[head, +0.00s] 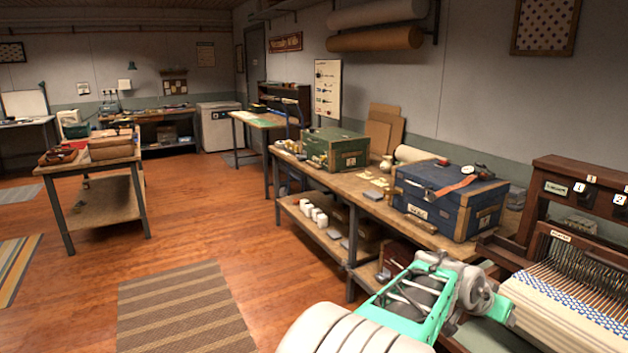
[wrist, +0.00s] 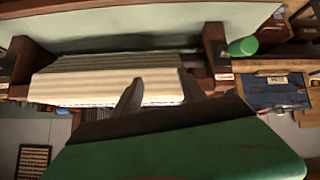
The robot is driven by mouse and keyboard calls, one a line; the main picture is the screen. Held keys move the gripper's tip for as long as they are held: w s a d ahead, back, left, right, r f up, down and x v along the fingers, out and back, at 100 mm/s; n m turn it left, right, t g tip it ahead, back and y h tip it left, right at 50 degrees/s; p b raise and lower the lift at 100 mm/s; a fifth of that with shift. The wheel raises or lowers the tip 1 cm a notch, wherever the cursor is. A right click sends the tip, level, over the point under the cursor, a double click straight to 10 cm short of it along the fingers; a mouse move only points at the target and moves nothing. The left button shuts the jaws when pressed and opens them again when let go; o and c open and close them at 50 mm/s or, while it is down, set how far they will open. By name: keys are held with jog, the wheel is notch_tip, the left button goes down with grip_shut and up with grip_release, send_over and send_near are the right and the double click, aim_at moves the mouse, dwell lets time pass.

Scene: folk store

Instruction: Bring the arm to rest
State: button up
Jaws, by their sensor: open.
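My arm (head: 410,300), teal and grey, reaches in from the bottom of the head view toward the loom at the right. My gripper (wrist: 157,85) shows in the wrist view with its two dark fingers apart and nothing between them. Behind the fingers lies the striped cloth (wrist: 100,82) on the loom. In the head view the loom (head: 560,190) has a dark wooden frame with white number tags, and its patterned cloth (head: 560,315) lies close to the arm's end. I cannot tell the exact gap between fingers and cloth.
A blue chest (head: 450,215) and a green chest (head: 335,148) stand on the long workbench (head: 345,188) beside the arm. The blue chest also shows in the wrist view (wrist: 275,95). A striped rug (head: 185,310) lies on open wooden floor at the left.

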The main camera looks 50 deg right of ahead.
jog(key=w+a+f+n+t+y, duration=0.15)
jog(key=w+a+f+y, duration=0.35)
jog(key=a+f, duration=0.65)
jog(key=w+a+n+t+y, duration=0.2)
jog(key=w+a, duration=0.5)
jog(key=a, duration=0.1)
jog(key=w+a+r+n+t+p, duration=0.1)
jog(key=w+a+r+n, duration=0.2)
jog(key=w+a+n, duration=0.2)
jog(key=w+a+r+n+t+y+p, duration=0.1)
jog(key=w+a+r+n, duration=0.2)
jog(key=w+a+n, duration=0.3)
jog(key=w+a+r+n+t+p, duration=0.1)
jog(key=w+a+n, duration=0.5)
jog(key=w+a, duration=0.7)
jog(key=a+r+p, duration=0.1)
jog(key=a+r, duration=0.1)
jog(key=a, duration=1.1)
jog(key=shift+r+t+y, duration=0.15)
jog(key=shift+t+y, duration=0.2)
jog(key=shift+y, duration=0.05)
